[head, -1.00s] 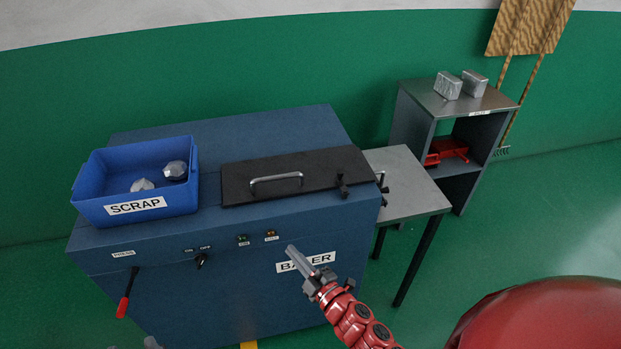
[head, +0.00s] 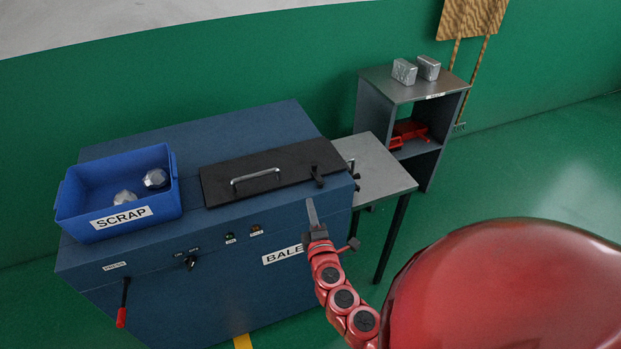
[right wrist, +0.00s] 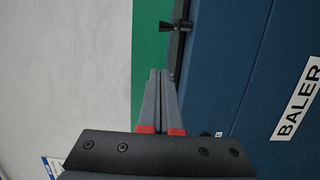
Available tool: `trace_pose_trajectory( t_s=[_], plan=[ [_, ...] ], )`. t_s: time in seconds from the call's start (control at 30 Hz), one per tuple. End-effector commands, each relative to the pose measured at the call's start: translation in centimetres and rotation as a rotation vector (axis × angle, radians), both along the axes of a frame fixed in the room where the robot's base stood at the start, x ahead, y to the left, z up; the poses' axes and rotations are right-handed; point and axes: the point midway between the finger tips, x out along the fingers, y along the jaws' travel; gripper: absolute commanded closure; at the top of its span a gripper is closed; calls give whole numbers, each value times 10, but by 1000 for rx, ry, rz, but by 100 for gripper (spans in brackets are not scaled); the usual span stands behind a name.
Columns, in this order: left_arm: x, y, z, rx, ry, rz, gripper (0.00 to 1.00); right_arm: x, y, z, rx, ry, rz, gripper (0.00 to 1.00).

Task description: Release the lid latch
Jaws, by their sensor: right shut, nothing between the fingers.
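The baler's black lid (head: 222,186) lies flat and closed on the blue baler (head: 200,285), with a silver handle (head: 255,181) on it. A small black latch (head: 318,172) stands at the lid's right end; it also shows in the right wrist view (right wrist: 174,27). My right gripper (head: 311,203) is shut and empty, just in front of the baler's top front edge and below the latch in the picture. In the right wrist view its fingers (right wrist: 159,75) are together, pointing toward the latch and apart from it. My left gripper is out of view.
A blue scrap bin (head: 75,214) with metal lumps sits left of the lid. A grey side table (head: 385,180) stands right of the baler, with a shelf unit (head: 375,105) behind it. A red-handled lever (head: 122,310) hangs on the baler's front.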

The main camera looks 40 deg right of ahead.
Motion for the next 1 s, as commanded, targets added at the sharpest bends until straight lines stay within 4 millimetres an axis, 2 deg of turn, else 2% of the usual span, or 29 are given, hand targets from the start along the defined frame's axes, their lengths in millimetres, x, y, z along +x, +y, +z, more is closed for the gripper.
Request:
trace_pose_trajectory(
  t_s=[0.23, 0.67, 0.8, 1.0],
  plan=[
    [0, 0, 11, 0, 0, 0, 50, 23, -11, 3, 1, 0, -4, 100],
    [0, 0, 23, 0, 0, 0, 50, 94, -42, 1, 3, 0, 1, 100],
    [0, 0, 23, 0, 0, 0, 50, 99, -65, 0, 1, 0, -2, 100],
    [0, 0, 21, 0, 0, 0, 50, 104, -77, 0, 3, -1, 0, 100]
  ],
)
